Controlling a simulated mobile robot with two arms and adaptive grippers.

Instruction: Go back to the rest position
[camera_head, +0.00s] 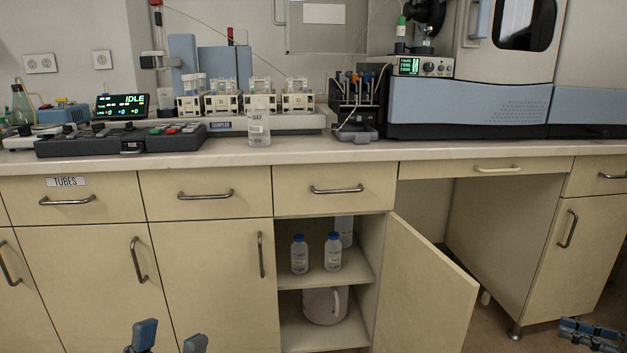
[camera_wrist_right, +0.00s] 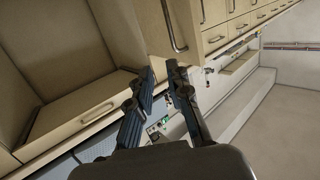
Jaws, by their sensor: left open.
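My left gripper (camera_head: 168,338) shows at the bottom edge of the head view, in front of the closed lower cabinet doors. Its two fingertips stand apart with nothing between them. My right gripper (camera_head: 590,335) shows at the lower right corner of the head view, low beside the right cabinet and apart from it. In the right wrist view its two fingers (camera_wrist_right: 161,72) have a gap between them and hold nothing. The arms themselves are mostly out of the head view.
An open cabinet door (camera_head: 430,290) sticks out between my grippers. Two blue-capped bottles (camera_head: 300,256) (camera_head: 333,254) and a white jug (camera_head: 325,304) stand on its shelves. A clear bottle (camera_head: 259,122) stands near the worktop (camera_head: 340,153) edge, before the sampler. The drawers are shut.

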